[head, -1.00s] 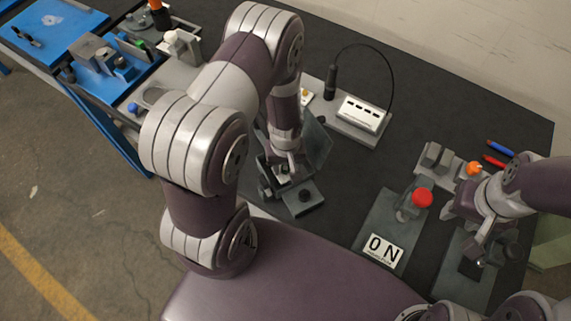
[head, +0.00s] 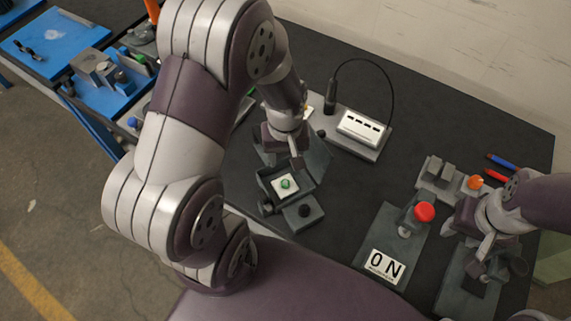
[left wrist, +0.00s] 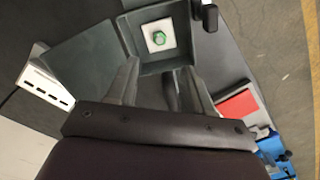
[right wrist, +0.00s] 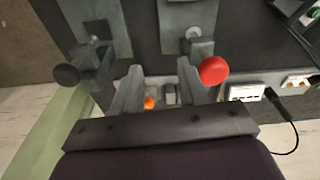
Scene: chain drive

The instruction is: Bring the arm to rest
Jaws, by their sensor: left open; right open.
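My left gripper (left wrist: 160,90) is open and empty. In the head view it hangs just behind a small dark open box (head: 284,184) with its lid swung back. A white square piece with a green centre (left wrist: 159,37) lies in that box. My right gripper (right wrist: 155,85) is open and empty above the right end of the table. In the head view its fingers are partly hidden by the arm and a dark fixture (head: 470,282). A red knob (head: 425,211) on a lever stands beside it, on a plate with an ON sign (head: 385,266).
A white socket block (head: 362,127) with a black cable stands behind the box. A grey fixture with an orange knob (head: 475,182) and blue and red pens (head: 503,161) lie at the right. Blue trays (head: 55,42) are at the far left. The middle of the table is clear.

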